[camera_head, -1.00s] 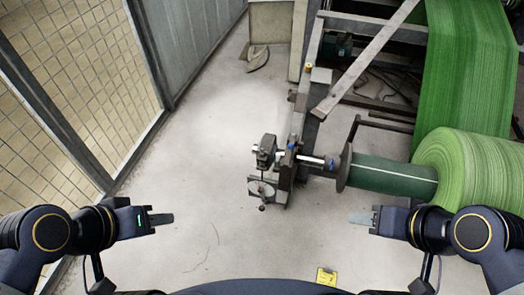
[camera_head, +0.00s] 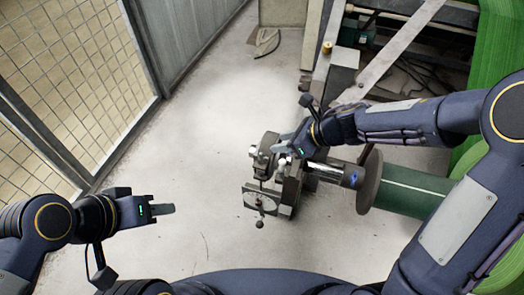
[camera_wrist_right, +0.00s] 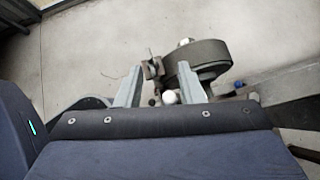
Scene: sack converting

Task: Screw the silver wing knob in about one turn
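The clamp block (camera_head: 265,155) at the end of the roll shaft stands near the middle of the head view. A small bright silver part, which looks like the wing knob (camera_head: 283,162), shows on it just below my right gripper (camera_head: 281,149). In the right wrist view a pale rounded knob end (camera_wrist_right: 169,97) lies between the two spread fingers (camera_wrist_right: 160,84). The gripper is open there, and I cannot tell whether a finger touches the knob. The knob's wings are not clear. My left gripper (camera_head: 162,209) is over bare floor at the left, seen edge-on.
The shaft (camera_head: 338,171) runs right to a dark flange (camera_head: 369,180) and a green core (camera_head: 410,195). Machine frame bars (camera_head: 385,50) stand behind my right arm. A mesh fence (camera_head: 75,70) closes the left side. The floor between is clear.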

